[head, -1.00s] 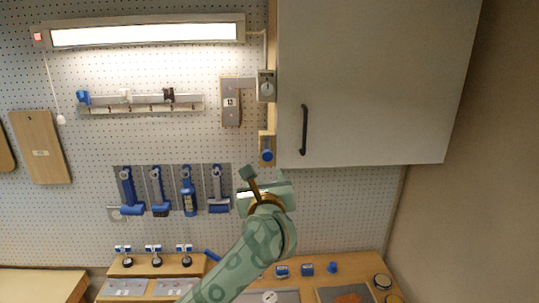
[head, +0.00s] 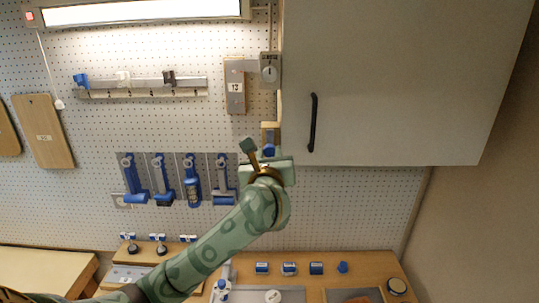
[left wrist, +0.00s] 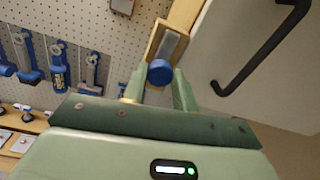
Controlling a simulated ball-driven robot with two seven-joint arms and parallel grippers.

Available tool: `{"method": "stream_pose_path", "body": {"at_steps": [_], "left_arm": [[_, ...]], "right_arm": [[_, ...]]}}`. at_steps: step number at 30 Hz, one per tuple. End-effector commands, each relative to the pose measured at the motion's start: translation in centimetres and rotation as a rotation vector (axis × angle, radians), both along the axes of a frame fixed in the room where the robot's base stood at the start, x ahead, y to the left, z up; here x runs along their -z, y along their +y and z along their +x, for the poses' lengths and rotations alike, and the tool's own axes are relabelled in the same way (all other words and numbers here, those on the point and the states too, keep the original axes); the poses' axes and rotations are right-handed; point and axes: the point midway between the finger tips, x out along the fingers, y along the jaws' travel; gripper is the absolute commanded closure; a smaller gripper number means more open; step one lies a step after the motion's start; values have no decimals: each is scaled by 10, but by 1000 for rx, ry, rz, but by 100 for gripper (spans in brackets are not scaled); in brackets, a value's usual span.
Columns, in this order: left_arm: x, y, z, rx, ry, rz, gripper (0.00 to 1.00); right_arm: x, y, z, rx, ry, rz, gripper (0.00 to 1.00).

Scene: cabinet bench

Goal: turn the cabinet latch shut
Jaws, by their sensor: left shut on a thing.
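The cabinet latch has a round blue knob (head: 269,150) on a tan plate at the lower left edge of the cabinet (head: 395,85). In the left wrist view the knob (left wrist: 160,72) sits between my fingers, in front of an upright plate with a grey strip (left wrist: 168,45). My left gripper (left wrist: 160,86) is shut on the knob from below. My right gripper is not in view.
A grey box with a dial (head: 269,70) and a wooden plate (head: 235,88) are above the latch. Blue tools (head: 192,180) hang on the pegboard to the left. The bench below (head: 365,278) holds several small blue parts. Pegboard right of the gripper is clear.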

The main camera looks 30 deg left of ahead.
Motion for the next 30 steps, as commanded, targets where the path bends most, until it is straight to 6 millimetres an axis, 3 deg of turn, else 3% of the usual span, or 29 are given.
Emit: {"method": "stream_pose_path", "body": {"at_steps": [2,14,30], "left_arm": [[0,0,0,-2,0,0,95],[0,0,0,-2,29,45,94],[0,-1,1,0,255,414,94]], "right_arm": [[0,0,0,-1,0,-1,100],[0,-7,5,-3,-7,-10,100],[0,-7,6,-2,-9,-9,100]]}}
